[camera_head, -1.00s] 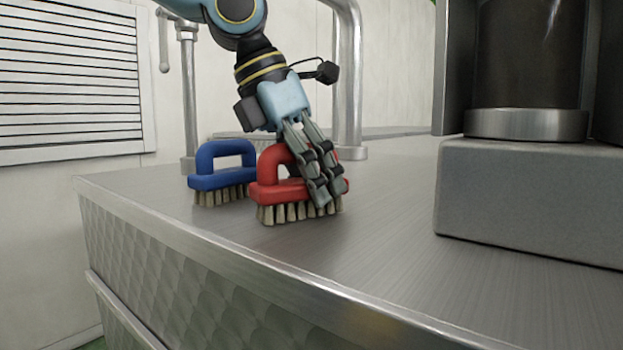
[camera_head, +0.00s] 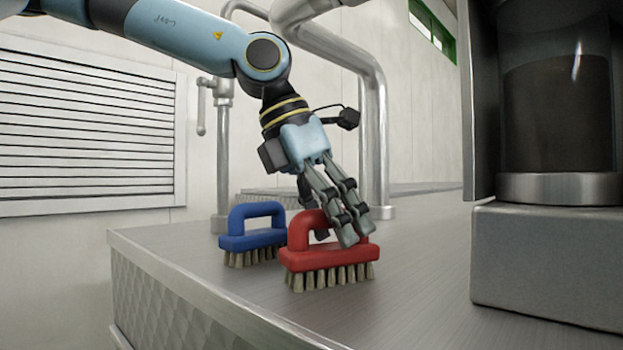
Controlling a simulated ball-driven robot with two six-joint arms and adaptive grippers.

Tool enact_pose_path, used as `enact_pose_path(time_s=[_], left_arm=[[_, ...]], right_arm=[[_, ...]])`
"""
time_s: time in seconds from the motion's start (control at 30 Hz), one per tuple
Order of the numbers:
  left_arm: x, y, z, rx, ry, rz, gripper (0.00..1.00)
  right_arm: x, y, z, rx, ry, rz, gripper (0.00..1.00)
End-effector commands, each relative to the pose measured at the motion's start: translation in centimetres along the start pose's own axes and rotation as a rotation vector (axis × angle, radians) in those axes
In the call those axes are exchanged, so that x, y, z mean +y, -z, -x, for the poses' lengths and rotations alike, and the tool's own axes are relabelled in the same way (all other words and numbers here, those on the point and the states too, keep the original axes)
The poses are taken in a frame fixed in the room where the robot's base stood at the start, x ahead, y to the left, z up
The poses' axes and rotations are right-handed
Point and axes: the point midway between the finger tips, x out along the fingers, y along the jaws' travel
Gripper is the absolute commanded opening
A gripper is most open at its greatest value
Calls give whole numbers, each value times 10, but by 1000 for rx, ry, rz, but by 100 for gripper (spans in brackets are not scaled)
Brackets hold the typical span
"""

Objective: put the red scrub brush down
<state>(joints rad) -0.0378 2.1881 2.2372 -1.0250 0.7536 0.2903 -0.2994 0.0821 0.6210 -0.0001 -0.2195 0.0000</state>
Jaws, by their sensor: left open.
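The red scrub brush (camera_head: 300,256) stands upright on its pale bristles on the metal counter (camera_head: 420,290). Its loop handle faces up. My left gripper (camera_head: 343,232) comes down from above at a slant and is open. Its fingers are at the right part of the red handle and hide some of it, with the tips just above the red base. I cannot tell whether a finger still touches the handle. The blue scrub brush (camera_head: 252,241) stands upright just behind and left of the red one. My right gripper is out of view.
A grey machine block (camera_head: 545,262) with a dark cylinder (camera_head: 556,110) stands on the right. Metal pipes (camera_head: 375,140) rise behind the brushes. The counter's front edge (camera_head: 215,290) runs close in front. Bare counter lies between the red brush and the block.

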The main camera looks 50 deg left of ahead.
Motion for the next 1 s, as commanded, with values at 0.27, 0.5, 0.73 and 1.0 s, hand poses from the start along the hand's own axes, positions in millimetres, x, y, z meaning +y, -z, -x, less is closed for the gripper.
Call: enact_pose_path(time_s=[0.27,0.5,0.73,1.0], left_arm=[[1,0,60,-5,-2,0,70],[0,0,88,0,0,0,70],[0,0,91,1,1,0,70],[0,0,91,1,0,0,70]], right_arm=[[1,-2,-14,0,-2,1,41],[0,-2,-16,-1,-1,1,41],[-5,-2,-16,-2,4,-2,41],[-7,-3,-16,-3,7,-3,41]])
